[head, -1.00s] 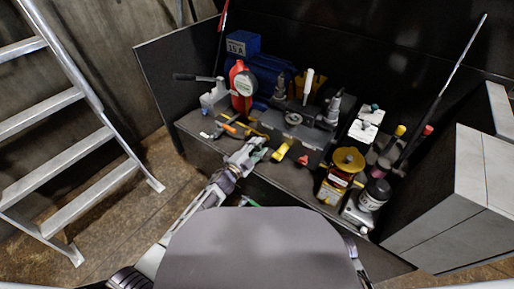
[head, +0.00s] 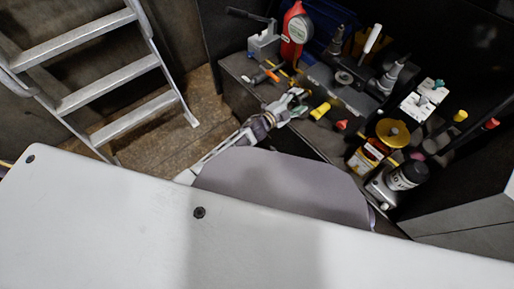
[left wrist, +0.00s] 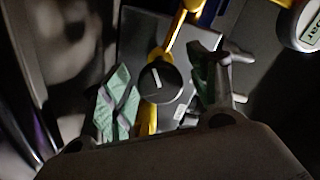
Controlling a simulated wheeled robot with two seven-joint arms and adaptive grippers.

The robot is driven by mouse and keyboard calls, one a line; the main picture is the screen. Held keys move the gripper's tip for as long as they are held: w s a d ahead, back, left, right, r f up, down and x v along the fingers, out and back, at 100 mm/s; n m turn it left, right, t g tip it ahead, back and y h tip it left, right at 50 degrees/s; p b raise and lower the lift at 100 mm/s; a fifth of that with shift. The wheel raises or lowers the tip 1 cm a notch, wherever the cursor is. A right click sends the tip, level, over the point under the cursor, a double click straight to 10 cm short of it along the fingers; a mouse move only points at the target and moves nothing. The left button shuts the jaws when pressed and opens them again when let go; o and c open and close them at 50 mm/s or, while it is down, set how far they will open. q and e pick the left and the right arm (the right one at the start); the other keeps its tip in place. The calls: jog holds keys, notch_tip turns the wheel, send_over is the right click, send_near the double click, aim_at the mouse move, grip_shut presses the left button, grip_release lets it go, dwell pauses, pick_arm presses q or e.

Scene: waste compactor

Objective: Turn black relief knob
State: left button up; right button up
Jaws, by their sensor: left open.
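The black relief knob (left wrist: 165,82), round with a white mark line across its face, shows in the left wrist view in front of a grey block and a yellow handle. My left gripper (left wrist: 163,93) is open, with one green-padded finger on each side of the knob. I cannot tell whether either finger touches it. In the head view, my left gripper (head: 292,103) reaches over the front edge of the bench, left of a yellow knob (head: 320,111). I cannot make out the black knob in that view. My right gripper is not in view.
The dark bench (head: 238,68) carries a red gauge (head: 296,28), a white-topped block (head: 417,105), a gold-capped bottle (head: 392,132) and a black-capped jar (head: 408,175). A red knob (head: 341,125) is right of the gripper. A metal ladder (head: 108,88) stands at the left.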

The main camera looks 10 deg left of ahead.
pick_arm(q)
jog(key=shift+n, duration=0.4)
